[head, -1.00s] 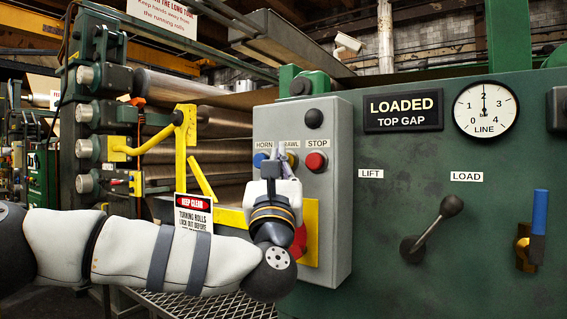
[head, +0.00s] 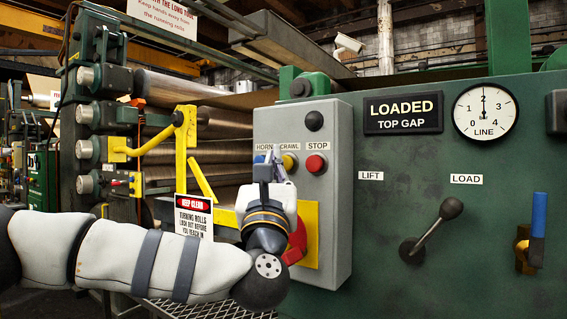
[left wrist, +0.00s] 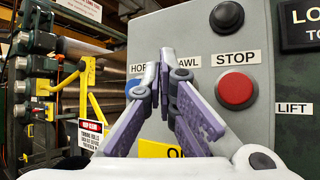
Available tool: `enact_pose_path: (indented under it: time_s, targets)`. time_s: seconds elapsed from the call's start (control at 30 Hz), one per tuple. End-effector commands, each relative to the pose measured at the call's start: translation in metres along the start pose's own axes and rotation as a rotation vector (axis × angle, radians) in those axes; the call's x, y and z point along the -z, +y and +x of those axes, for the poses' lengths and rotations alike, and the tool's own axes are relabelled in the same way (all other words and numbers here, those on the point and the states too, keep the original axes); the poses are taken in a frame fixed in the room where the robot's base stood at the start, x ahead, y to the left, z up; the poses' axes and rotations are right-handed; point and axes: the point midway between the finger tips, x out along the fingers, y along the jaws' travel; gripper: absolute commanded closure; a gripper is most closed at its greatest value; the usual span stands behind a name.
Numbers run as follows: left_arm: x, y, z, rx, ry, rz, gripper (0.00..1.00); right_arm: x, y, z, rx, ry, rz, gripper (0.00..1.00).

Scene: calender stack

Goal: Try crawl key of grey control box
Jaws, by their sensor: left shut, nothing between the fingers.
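The grey control box (head: 330,225) stands in the middle of the head view. Its yellow crawl key (head: 290,162) shows under the CRAWL label, just right of my left fingertips. My left gripper (head: 273,153) is shut and empty, pointing up at the box between the blue horn key (head: 259,158) and the crawl key. I cannot tell whether the tips touch the box. In the left wrist view the closed fingers (left wrist: 160,68) cover the crawl key and part of its label. The red stop key (head: 316,163) sits to the right. My right gripper is out of view.
A red rotary handle (head: 298,242) on a yellow plate (head: 311,220) sits low on the box beside my wrist. A black knob (head: 314,120) is above the keys. Rolls and a yellow guard bar (head: 185,135) lie left. A lever (head: 432,228) is right.

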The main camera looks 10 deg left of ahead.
Motion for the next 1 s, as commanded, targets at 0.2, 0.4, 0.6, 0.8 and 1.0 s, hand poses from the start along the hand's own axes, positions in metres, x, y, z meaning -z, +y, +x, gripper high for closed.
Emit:
enact_pose_path:
  time_s: [0.2,0.4,0.6,0.8,1.0]
  targets:
    - [-0.002,0.002,-0.002,0.000,0.000,0.000,1.00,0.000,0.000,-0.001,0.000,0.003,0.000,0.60]
    - [-0.014,0.012,-0.015,-0.001,-0.003,-0.002,1.00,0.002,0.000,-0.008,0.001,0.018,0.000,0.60]
    - [-0.024,0.022,-0.029,0.000,-0.002,0.000,1.00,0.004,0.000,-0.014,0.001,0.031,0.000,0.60]
    - [-0.025,0.026,-0.035,-0.001,-0.001,0.000,1.00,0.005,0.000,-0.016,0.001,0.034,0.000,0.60]
    - [-0.025,0.026,-0.035,-0.001,0.000,0.000,1.00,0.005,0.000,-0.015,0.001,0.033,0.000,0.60]
